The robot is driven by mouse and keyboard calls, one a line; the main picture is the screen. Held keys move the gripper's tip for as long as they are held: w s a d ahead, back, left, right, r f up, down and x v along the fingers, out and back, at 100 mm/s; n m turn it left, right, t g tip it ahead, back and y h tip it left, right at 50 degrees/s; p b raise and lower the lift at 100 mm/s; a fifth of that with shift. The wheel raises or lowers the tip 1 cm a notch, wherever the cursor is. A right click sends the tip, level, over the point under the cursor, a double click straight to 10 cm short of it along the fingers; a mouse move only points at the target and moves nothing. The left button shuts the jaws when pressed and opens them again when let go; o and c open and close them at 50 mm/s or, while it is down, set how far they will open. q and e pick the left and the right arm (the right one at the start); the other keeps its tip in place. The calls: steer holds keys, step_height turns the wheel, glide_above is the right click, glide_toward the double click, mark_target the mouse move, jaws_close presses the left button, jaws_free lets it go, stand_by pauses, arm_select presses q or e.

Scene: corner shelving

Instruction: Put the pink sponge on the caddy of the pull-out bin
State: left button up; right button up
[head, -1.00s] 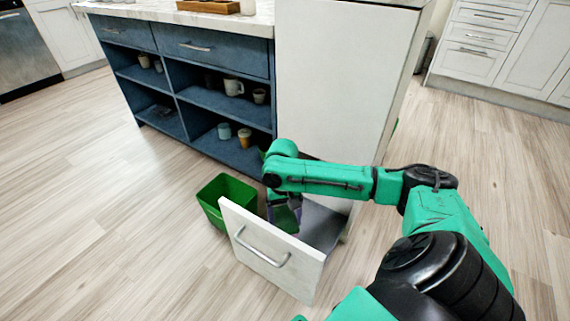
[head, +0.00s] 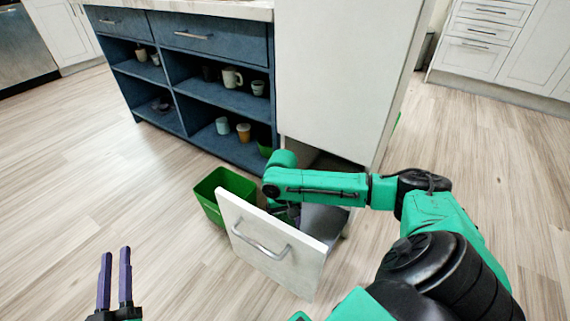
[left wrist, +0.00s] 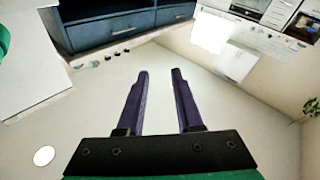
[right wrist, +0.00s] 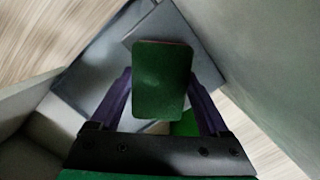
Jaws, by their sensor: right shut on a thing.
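In the right wrist view my right gripper (right wrist: 160,76) is shut on a small rounded block, seemingly the sponge (right wrist: 162,95). Its facing side is dark green; any pink is hardly visible. Below it are grey flat surfaces (right wrist: 88,82) inside the pull-out bin; I cannot tell which part is the caddy. In the head view the pull-out bin stands open, with a white front (head: 290,268) and grey inside (head: 320,222). My right gripper is mostly hidden behind that front. My left gripper (head: 115,252) is open and empty at the lower left, also seen in the left wrist view (left wrist: 159,72).
A green bin (head: 209,207) stands on the floor left of the white front. The blue shelving (head: 190,98) with cups and a tall white cabinet side (head: 335,80) stand behind. The floor at the left (head: 90,190) is clear.

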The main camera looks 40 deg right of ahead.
arm_select(q)
steer(key=shift+s+f, duration=0.1)
steer(key=shift+f, duration=0.25)
steer(key=shift+f, duration=0.15)
arm_select(e)
steer(key=shift+f, duration=0.1)
steer(key=o, duration=1)
arm_select(q)
steer(key=shift+s+d+f+g, duration=0.1)
steer(key=shift+s+f+g, duration=0.1)
steer(key=shift+f+g, duration=0.15)
arm_select(e)
steer(key=shift+o, duration=0.2)
